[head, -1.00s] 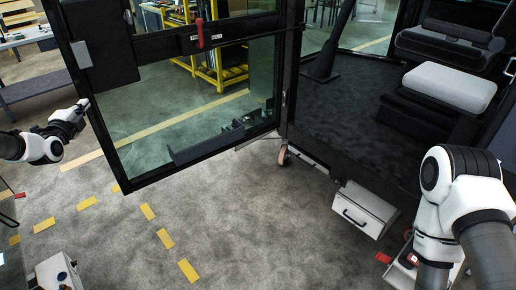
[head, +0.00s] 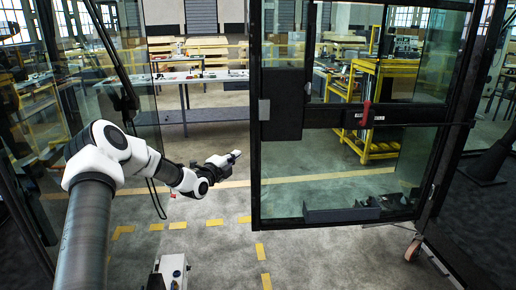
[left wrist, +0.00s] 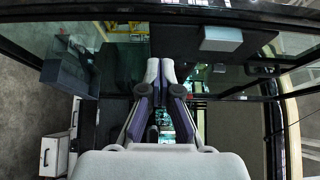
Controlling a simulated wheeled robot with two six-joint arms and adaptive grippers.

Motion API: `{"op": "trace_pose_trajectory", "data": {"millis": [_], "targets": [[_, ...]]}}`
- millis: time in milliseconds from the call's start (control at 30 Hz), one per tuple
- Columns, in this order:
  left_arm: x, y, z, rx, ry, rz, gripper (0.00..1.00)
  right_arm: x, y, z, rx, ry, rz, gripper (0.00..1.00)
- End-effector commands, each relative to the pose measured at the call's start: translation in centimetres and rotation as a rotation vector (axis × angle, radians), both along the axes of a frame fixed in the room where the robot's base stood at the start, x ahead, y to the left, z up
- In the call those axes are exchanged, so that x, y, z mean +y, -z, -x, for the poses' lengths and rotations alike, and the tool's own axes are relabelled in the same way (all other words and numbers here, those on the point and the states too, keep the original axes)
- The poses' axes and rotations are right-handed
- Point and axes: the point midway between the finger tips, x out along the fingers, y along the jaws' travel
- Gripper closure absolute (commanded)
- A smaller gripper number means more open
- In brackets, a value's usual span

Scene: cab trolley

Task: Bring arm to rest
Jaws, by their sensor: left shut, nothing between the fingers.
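My left arm reaches in from the left in the head view, bent at the elbow. Its gripper (head: 234,157) is shut and empty, pointing right in front of the glass cab door (head: 348,170). A floor gap shows between the gripper and the door's left edge in the picture. In the left wrist view the two fingertips (left wrist: 160,72) are together, with the dark door frame and glass beyond them. My right gripper is out of view.
The open door has a red handle (head: 366,113) and a dark frame. A glass panel (head: 100,60) stands at the left, close to my left arm. A white box (head: 173,270) is at the bottom. Workbenches (head: 200,82) and a yellow rack (head: 378,95) stand behind.

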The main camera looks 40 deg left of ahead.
Motion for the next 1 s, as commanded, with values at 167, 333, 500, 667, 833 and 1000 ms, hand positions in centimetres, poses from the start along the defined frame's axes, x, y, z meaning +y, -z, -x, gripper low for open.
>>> {"op": "trace_pose_trajectory", "data": {"millis": [167, 333, 500, 667, 833, 1000], "targets": [[1.7, -0.6, 2.6, 0.002, -0.002, 0.001, 1.00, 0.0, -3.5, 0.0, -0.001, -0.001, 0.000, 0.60], [2.0, 0.0, 3.4, 0.000, 0.001, -0.001, 1.00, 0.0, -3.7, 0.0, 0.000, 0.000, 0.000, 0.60], [2.0, 0.1, 3.3, 0.000, 0.001, -0.001, 1.00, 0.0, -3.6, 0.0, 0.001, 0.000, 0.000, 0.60], [1.7, 2.1, 3.3, 0.025, 0.008, -0.007, 1.00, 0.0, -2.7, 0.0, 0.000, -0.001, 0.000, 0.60], [-6.5, 8.8, 0.5, 0.163, 0.165, -0.080, 1.00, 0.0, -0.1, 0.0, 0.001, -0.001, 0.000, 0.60], [-18.5, 19.0, 1.3, 0.382, 0.322, -0.025, 1.00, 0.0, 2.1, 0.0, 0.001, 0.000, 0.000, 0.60]]}}
